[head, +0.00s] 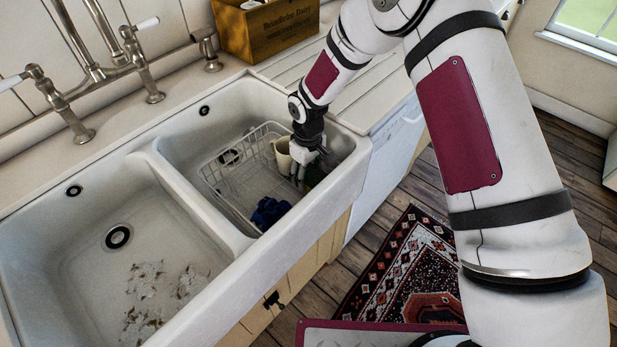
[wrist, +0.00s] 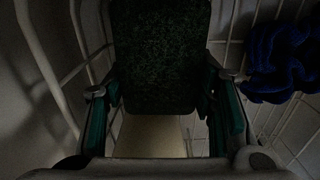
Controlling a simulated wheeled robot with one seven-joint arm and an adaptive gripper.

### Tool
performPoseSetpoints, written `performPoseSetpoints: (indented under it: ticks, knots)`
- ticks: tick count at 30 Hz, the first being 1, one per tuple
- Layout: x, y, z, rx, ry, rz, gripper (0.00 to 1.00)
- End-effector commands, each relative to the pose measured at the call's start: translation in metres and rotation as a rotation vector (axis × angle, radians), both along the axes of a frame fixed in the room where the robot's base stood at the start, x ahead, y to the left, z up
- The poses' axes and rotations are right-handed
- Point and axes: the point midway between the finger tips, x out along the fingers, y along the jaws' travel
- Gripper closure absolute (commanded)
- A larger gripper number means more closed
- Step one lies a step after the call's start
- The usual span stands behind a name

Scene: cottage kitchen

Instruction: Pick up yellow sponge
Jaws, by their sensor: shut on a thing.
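My gripper (head: 303,174) reaches down into the right-hand basin, at the right end of the wire rack. In the wrist view my gripper (wrist: 160,100) has one finger on each side of the sponge (wrist: 160,55) and is shut on it. The sponge shows a dark green, rough face toward the camera and a pale yellowish part below. In the head view the sponge is mostly hidden by my gripper; a dark green patch shows beside the fingers. The wrist view is dark, so where the sponge rests is hard to tell.
The wire rack (head: 228,192) stands in the right basin (head: 185,140). A dark blue bundle (head: 270,213) lies at the rack's near end. The left basin (head: 85,235) holds only scraps. A wooden crate (head: 262,30) stands behind.

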Motion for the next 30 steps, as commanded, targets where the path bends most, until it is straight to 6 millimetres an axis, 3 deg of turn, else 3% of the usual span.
performPoseSetpoints:
  ticks: [18,24,30]
  knots:
    - [0.001,0.0,0.129,0.002,-0.004,-0.001,0.6]
    - [0.0,0.0,0.155,0.0,-0.001,0.0,0.6]
    - [0.0,0.0,0.163,0.0,0.0,0.0,0.6]
